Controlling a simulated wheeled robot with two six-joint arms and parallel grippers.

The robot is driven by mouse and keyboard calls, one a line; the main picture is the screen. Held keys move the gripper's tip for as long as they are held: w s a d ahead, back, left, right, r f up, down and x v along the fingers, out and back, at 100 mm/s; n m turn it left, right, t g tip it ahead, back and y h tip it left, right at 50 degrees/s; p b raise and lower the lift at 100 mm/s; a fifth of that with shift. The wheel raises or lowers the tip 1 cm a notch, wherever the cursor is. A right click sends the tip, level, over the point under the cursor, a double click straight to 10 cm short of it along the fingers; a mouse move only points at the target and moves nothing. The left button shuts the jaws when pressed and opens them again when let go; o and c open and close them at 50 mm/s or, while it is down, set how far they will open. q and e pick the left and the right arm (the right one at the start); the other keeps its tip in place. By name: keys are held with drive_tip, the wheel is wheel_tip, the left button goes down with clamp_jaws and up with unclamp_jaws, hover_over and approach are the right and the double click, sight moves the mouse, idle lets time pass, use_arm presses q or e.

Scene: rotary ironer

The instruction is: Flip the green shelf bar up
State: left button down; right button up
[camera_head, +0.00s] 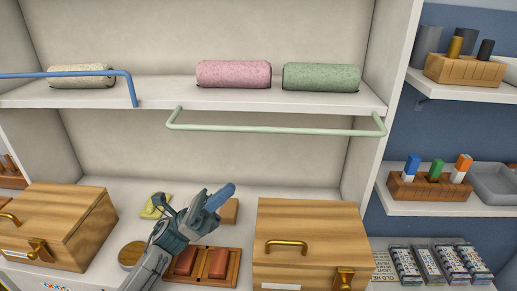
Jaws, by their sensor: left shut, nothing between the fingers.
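The green shelf bar (275,129) is a pale green rod with bent ends at the front edge of the upper shelf. Its long part hangs a little below the shelf edge, in the lowered position. My left gripper (215,198) is in the lower middle, below the bar and apart from it. It is shut and empty, its bluish tip pointing up and right. My right gripper is not in view.
A blue bar (85,74) stands raised on the left of the upper shelf (160,92). Pink (233,74) and green (321,77) rolls lie behind the green bar. Wooden boxes (312,240) (60,225) flank my gripper below. Space between gripper and bar looks clear.

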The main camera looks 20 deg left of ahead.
use_arm(q)
drive_tip(key=a+r+p+x, duration=0.2)
drive_tip(key=p+x, duration=0.7)
drive_tip(key=x, duration=0.3)
drive_tip(key=shift+d+r, duration=0.25)
drive_tip(key=shift+w, duration=0.1)
